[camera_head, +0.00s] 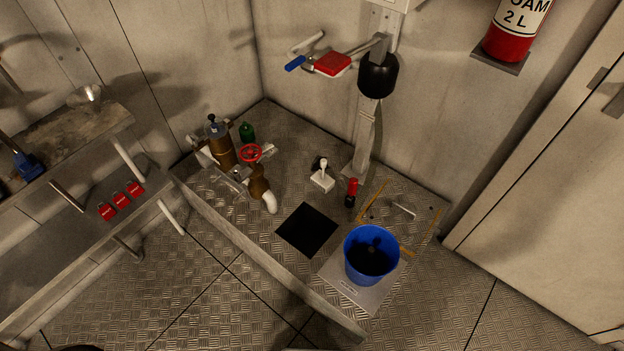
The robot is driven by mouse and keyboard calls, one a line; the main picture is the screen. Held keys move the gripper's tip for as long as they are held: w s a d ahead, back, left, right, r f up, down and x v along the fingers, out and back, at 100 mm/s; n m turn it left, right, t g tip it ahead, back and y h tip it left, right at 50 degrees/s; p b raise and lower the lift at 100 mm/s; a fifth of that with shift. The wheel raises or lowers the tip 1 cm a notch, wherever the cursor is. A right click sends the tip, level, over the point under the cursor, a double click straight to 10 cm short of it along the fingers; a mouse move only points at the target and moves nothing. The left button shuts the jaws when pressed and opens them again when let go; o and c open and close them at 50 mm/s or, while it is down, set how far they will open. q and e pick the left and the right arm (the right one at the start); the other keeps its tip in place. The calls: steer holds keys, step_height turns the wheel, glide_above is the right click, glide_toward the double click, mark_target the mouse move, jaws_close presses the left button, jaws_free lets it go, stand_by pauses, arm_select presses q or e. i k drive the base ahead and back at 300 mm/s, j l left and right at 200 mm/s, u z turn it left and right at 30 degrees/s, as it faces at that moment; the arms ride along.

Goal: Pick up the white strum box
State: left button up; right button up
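A small white box with a short upright stub (322,180), which looks like the strum box, stands on the raised metal platform (300,150). It sits left of the foot of the grey post, with a small dark round thing just behind it. Neither of my grippers shows in the head view, so nothing is seen touching the white box.
Brown pipework with a red handwheel (250,153) stands to its left. A black square (307,230) lies in front. A red-and-black object (351,192) and a blue bucket (371,256) are to the right. A grey post (364,140) rises behind. A shelf unit (75,215) stands left.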

mark_target(322, 181)
steer(key=i+j+z, duration=0.2)
steer(key=z, duration=0.25)
steer(key=i+j+z, duration=0.1)
steer(key=j+z, duration=0.3)
steer(key=i+j+z, duration=0.1)
steer(key=j+z, duration=0.35)
